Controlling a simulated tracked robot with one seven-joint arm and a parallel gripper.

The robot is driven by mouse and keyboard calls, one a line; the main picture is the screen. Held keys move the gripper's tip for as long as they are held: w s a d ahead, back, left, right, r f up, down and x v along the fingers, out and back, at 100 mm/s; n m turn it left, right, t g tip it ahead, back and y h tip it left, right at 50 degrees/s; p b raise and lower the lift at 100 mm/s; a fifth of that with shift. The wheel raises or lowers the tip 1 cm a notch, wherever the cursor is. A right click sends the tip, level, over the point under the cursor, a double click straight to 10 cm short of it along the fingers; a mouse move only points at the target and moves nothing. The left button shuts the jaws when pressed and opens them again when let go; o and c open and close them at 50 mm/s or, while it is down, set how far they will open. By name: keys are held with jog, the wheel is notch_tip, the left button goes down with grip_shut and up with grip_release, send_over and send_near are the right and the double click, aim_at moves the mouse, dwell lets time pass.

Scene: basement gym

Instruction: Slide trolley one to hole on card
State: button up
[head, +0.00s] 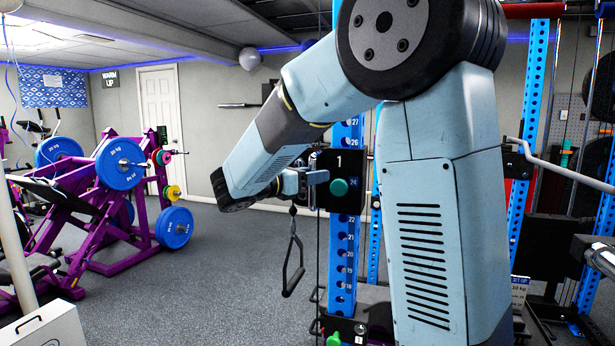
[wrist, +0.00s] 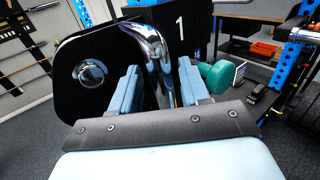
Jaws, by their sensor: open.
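Trolley one (head: 338,160), a black block marked 1 with a green knob (head: 339,187), sits on the blue numbered upright (head: 343,262), beside the number 24. In the wrist view its black body (wrist: 186,20) and green knob (wrist: 217,76) show behind a chrome bar (wrist: 163,62). My gripper (head: 316,177) is at the trolley's left side. In the wrist view my gripper (wrist: 158,82) is open, with the chrome bar between its fingers; contact cannot be told. The set-up card (head: 520,290) stands at the right, partly hidden, its hole number too small to read.
A black handle (head: 293,262) hangs below my gripper. A lower black block with a green knob (head: 333,340) is near the upright's foot. A purple plate-loaded machine (head: 100,215) stands at left. Grey floor (head: 235,260) between is clear.

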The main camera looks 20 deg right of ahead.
jog(key=shift+c, duration=0.2)
grip_shut()
